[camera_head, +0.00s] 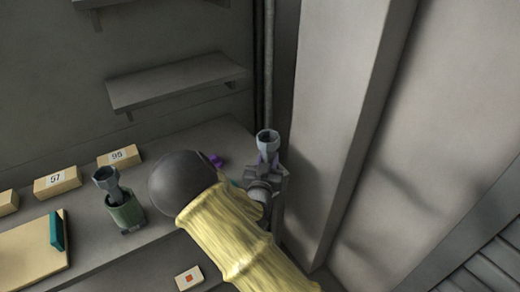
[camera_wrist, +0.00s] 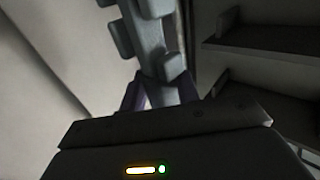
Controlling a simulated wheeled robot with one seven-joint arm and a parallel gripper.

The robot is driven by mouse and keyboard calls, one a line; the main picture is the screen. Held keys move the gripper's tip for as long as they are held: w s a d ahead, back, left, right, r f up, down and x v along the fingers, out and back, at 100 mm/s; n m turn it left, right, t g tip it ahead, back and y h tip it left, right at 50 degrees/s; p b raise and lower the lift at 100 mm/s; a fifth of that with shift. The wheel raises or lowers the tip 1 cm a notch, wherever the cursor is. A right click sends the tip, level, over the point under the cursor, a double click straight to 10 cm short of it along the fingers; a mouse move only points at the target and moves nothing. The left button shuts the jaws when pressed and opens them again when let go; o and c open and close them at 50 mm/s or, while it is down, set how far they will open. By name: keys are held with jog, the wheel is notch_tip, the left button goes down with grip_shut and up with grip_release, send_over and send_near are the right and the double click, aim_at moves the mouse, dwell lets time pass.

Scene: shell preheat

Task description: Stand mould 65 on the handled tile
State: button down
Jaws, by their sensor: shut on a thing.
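My gripper (camera_head: 268,162) is shut on a grey mould (camera_head: 267,138) with a flared cup at its top, held roughly upright at the right end of the bench. In the wrist view the mould's grey stem (camera_wrist: 148,38), with side lugs, stands between my purple fingers (camera_wrist: 160,95). No number can be read on it, and its lower end is hidden in the head view. The handled tile (camera_head: 25,256) is a flat tan slab with a teal handle (camera_head: 57,230), at the far left of the bench. Nothing stands on its visible part.
A second grey cup-topped piece (camera_head: 106,180) stands in a green holder (camera_head: 126,212) right of the tile. Blocks marked 57 (camera_head: 57,182) and 95 (camera_head: 119,156) line the back. A shelf (camera_head: 175,83) hangs above. A pale column (camera_head: 335,110) rises close right of my gripper.

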jog(key=s+d+f+y, duration=0.1)
jog(key=s+d+f, duration=0.2)
jog(key=f, duration=0.5)
jog(key=s+d+f+n+y, duration=0.1)
jog(key=s+d+f, duration=0.3)
jog(key=d+f, duration=0.2)
jog(key=s+d+f+y, duration=0.1)
jog(key=s+d+f, duration=0.2)
jog(key=f, duration=0.7)
jog(key=shift+s+d+n, duration=0.4)
jog(key=shift+d, duration=0.75)
jog(key=shift+f, duration=0.1)
